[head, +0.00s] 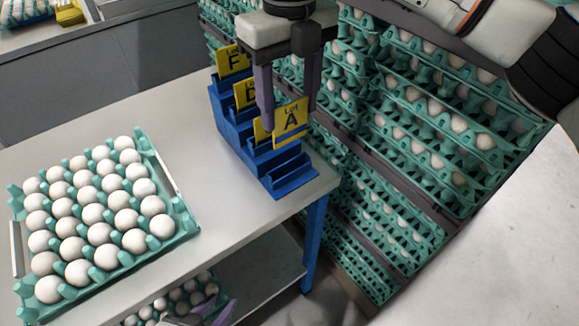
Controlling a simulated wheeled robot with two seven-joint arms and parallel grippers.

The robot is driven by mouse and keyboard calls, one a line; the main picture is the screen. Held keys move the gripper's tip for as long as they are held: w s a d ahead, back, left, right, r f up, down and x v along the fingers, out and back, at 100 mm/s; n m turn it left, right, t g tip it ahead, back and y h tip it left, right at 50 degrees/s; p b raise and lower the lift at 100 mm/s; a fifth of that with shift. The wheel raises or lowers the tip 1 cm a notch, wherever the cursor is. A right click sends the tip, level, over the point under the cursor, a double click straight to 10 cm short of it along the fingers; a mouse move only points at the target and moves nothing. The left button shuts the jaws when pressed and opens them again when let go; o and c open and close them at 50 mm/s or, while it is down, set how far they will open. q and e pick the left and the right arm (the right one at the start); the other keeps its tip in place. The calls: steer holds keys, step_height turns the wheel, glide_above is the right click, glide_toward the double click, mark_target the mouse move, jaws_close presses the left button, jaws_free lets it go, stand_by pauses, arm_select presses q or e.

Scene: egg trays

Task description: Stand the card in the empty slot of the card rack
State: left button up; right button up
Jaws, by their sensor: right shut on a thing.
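The blue card rack (288,185) is stepped and stands near the right edge of the table. Its frontmost slot, at the lower right end, looks empty. My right gripper (288,112) comes down from above, shut on the yellow card marked "Lot A" (290,134). The card is roughly upright, a little tilted, above the front part of the rack. Whether its lower edge touches the rack is hard to tell. Part of my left gripper (207,311) shows low at the bottom edge, away from the rack; its jaw opening is unclear.
Yellow cards F (232,60) and D (245,94) stand in the rack; another yellow card (260,130) is partly hidden behind A. A green egg tray (163,178) sits on the grey table (235,205). Stacked egg trays (425,150) stand close behind the rack.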

mark_target(289, 129)
step_height(289, 129, down, 6)
steer(key=shift+r+b, duration=0.25)
steer(key=shift+b, duration=0.05)
step_height(289, 129, down, 4)
steer(key=shift+f, duration=0.1)
steer(key=shift+f, duration=0.1)
steer(key=o, duration=1)
